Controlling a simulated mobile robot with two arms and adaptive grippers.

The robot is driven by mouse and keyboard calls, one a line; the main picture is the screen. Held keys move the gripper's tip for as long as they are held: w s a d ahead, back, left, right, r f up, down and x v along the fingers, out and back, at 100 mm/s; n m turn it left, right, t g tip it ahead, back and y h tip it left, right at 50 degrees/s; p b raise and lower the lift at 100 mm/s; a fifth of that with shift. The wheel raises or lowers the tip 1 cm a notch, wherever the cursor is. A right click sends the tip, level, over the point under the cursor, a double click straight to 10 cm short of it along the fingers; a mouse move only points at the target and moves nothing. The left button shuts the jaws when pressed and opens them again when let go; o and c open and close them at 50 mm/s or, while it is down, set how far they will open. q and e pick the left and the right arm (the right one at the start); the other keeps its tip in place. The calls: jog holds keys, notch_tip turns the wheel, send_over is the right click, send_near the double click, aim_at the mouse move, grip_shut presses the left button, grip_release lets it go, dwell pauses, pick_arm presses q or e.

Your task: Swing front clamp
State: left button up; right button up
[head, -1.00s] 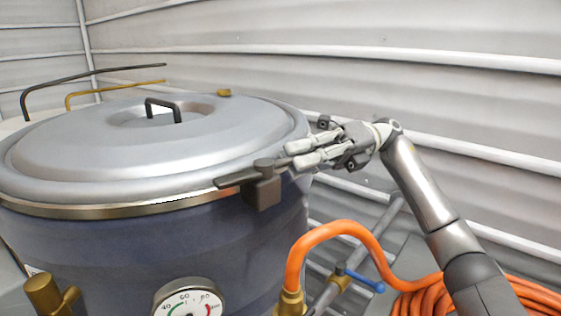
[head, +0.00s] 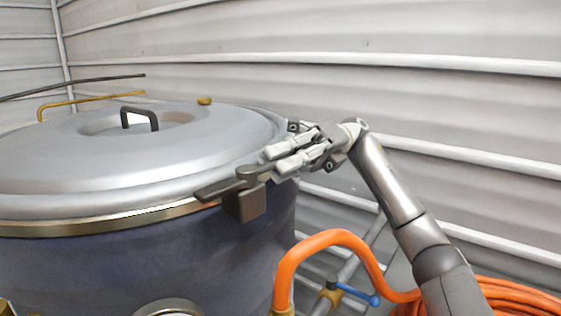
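The front clamp (head: 225,187) is a dark bar on a brown block (head: 246,204) at the rim of a large blue-grey vessel. Its bar points left along the rim of the grey lid (head: 150,170). My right gripper (head: 272,160) is at the right end of the clamp, with its light fingers pointing left. The fingertips lie very close together in this view, and the lower one overlaps or nearly meets the clamp's end. I cannot tell whether they touch it or how far they are apart. My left gripper is out of view.
The lid has a dark handle (head: 140,118) and a brass knob (head: 204,101). A corrugated wall (head: 450,110) closes the back. Part of a gauge (head: 168,307) shows below.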

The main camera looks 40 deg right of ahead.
jog(key=o, duration=0.3)
jog(key=shift+f, duration=0.2)
jog(key=shift+o, duration=0.7)
jog(key=shift+w+d+r, duration=0.1)
jog(key=shift+d, duration=0.1)
jog(key=d, duration=0.7)
jog(key=shift+w, duration=0.4)
